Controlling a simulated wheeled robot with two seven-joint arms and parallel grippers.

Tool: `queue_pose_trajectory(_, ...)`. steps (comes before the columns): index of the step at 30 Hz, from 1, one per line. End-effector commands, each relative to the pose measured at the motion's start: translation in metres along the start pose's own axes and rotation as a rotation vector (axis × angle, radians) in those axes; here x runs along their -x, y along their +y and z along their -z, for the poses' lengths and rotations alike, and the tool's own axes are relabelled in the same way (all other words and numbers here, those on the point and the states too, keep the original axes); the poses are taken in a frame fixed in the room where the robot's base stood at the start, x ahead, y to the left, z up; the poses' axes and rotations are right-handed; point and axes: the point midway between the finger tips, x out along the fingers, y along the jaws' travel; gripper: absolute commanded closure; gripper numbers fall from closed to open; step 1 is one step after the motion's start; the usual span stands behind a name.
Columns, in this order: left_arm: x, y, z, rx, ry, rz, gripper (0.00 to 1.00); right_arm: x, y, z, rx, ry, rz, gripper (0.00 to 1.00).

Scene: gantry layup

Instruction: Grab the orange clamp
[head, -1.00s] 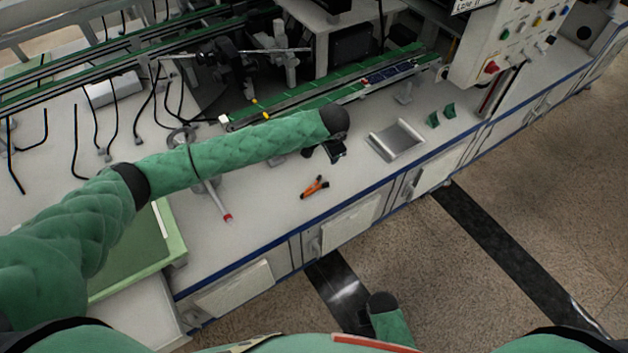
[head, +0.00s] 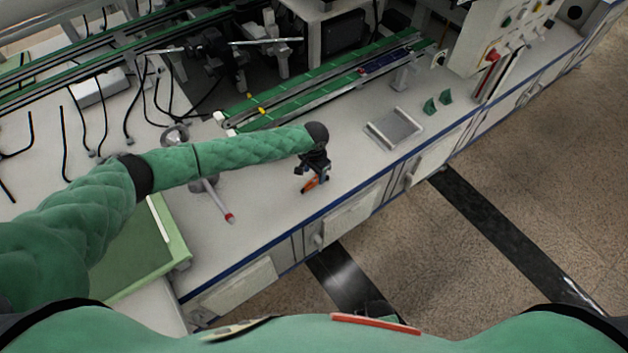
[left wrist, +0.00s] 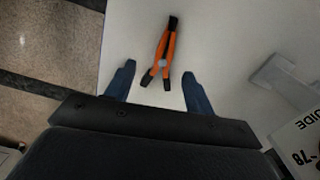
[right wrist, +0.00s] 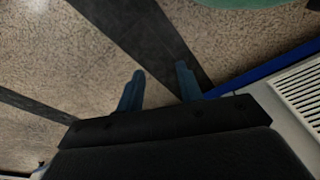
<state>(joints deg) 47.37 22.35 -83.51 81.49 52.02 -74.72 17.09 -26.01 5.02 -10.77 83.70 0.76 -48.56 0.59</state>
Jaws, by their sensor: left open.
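The orange clamp (head: 309,184) lies on the pale worktop near its front edge, partly hidden by my left gripper (head: 314,180) in the head view. The handle ends lie between the two blue fingertips of my left gripper (left wrist: 159,74). That gripper is open, and neither finger appears to touch the clamp. My right gripper (right wrist: 160,72) is open and empty, with floor beyond it.
A red-tipped rod (head: 222,205) lies to the left. A green conveyor (head: 310,82) runs behind. The worktop's blue front edge (head: 335,208) is close.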

Motion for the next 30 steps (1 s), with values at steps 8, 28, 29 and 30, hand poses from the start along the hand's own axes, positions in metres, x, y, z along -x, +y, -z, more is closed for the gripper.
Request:
queue_pose_trajectory(8,-0.02,-0.005,0.006,-0.002,-0.001,0.0,0.46,-0.022,0.008,-0.014,0.008,0.011,-0.011,0.64)
queue_pose_trajectory(28,-0.052,-0.008,0.007,-0.001,-0.001,0.001,0.66,-0.045,0.016,-0.029,0.015,0.029,-0.02,0.64)
queue_pose_trajectory(29,-0.052,-0.008,0.007,-0.001,-0.001,0.001,0.72,-0.045,0.016,-0.029,0.015,0.029,-0.02,0.64)
queue_pose_trajectory(30,-0.052,-0.008,0.007,-0.001,0.0,0.001,0.8,-0.045,0.016,-0.029,0.015,0.029,-0.02,0.64)
